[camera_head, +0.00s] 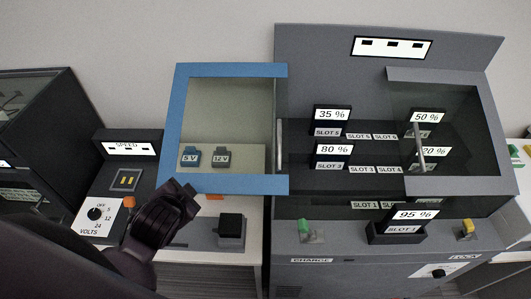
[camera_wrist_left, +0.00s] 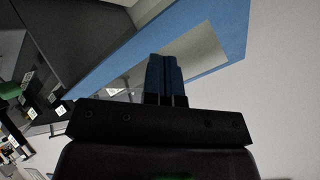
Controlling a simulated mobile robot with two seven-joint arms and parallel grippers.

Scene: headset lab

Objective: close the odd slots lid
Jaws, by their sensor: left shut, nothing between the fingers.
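The blue-framed lid with a clear pane (camera_head: 172,130) is open, out to the left of the dark slot cabinet (camera_head: 390,38). The left-hand slots, labelled 1, 3 and 5, are uncovered. My left gripper (camera_head: 190,198) is shut and empty, in front of the lid's lower left edge in the head view. In the left wrist view its fingers (camera_wrist_left: 166,78) overlap the blue frame (camera_wrist_left: 205,28); I cannot tell if they touch it. My right gripper is not in view.
A grey-framed lid (camera_head: 487,130) with an upright handle covers the right slots. A battery marked 95 % (camera_head: 404,215) stands in front of the cabinet. The 5 V (camera_head: 190,158) and 12 V (camera_head: 221,158) blocks show through the blue-framed lid. A volts dial (camera_head: 96,214) is left of my gripper.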

